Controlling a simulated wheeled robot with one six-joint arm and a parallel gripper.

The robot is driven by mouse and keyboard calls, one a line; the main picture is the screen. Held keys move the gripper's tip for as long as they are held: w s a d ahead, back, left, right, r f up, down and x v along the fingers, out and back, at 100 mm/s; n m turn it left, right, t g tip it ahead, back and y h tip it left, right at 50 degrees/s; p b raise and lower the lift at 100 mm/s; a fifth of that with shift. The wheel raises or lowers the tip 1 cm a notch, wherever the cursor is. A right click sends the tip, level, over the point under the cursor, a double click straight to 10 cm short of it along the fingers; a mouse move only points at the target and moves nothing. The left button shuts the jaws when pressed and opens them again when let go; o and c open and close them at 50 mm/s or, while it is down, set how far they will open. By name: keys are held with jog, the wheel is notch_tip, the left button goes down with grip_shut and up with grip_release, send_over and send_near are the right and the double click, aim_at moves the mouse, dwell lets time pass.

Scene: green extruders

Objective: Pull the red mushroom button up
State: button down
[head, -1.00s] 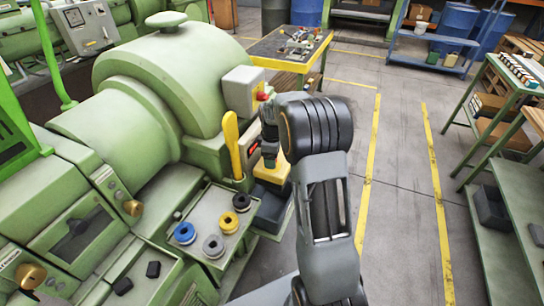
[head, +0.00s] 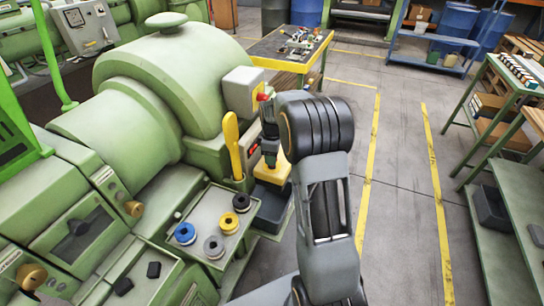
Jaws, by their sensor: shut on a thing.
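The red mushroom button (head: 263,97) sits on the right face of a light grey box (head: 241,88) on the green machine. Only a small red part of it shows, with a bit of yellow beside it. My gripper (head: 266,103) is at the button, to the left of my dark wrist. It is shut on the button, but its fingertips are small and partly hidden by my arm, so the exact hold is hard to see.
A yellow lever (head: 231,143) stands upright just left of and below the box. A tray (head: 204,203) with several coloured rings is on the machine below. A yellow-edged table (head: 270,62) stands behind. The floor (head: 398,150) to the right is clear.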

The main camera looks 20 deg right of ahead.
jog(key=c, duration=0.6)
grip_release()
jog(key=shift+r, duration=0.15)
jog(key=shift+r, duration=0.1)
notch_tip(320, 180, up, 14)
jog(key=b, duration=0.1)
dwell(0.4)
